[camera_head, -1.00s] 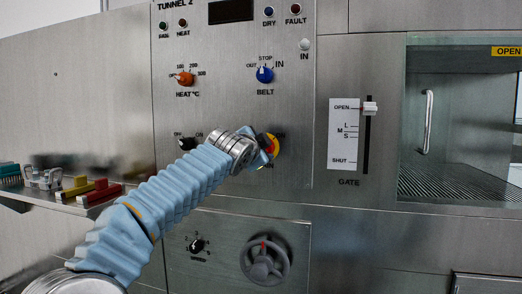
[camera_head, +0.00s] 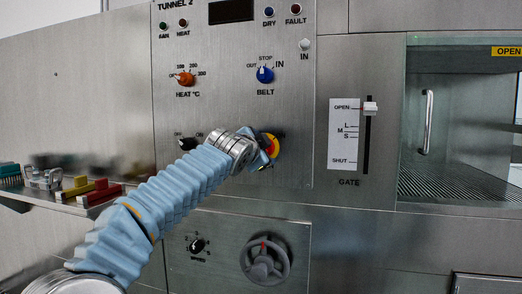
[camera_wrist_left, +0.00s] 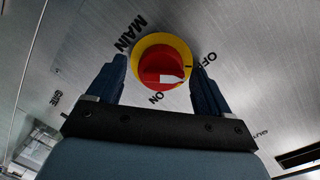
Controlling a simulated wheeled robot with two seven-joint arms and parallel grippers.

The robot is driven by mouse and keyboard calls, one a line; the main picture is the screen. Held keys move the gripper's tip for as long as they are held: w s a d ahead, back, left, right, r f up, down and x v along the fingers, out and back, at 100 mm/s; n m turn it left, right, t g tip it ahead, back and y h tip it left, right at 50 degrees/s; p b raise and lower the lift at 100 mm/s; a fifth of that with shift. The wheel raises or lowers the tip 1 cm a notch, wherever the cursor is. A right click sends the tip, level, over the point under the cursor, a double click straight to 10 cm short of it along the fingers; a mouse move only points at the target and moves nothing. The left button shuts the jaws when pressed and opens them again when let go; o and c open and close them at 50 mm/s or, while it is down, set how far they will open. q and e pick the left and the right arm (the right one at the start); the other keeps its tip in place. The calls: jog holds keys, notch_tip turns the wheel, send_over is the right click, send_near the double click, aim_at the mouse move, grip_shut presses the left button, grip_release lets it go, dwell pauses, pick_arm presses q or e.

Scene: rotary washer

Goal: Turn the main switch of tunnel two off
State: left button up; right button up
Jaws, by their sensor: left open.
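The main switch is a round red knob on a yellow ring (camera_head: 275,142) on the tunnel two panel, partly hidden behind my left gripper (camera_head: 266,150) in the head view. In the left wrist view the red knob (camera_wrist_left: 157,62) has a white mark on its handle, at the right side of the knob. The labels MAIN, OFF and ON stand around it, with OFF to the right and ON below. My left gripper (camera_wrist_left: 157,70) is open, with one finger on each side of the knob; I cannot tell whether they touch it. My right gripper is out of view.
The orange heat knob (camera_head: 185,78), blue belt knob (camera_head: 265,75) and a black knob (camera_head: 187,143) are on the same panel. A grey handwheel (camera_head: 265,262) is below, the gate slider (camera_head: 370,108) to the right. A shelf with coloured blocks (camera_head: 75,186) is at left.

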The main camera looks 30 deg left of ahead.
pick_arm(q)
jog(key=b+v, duration=0.2)
jog(key=v, duration=1.1)
jog(key=shift+s+b, duration=0.35)
jog(key=shift+d, duration=0.15)
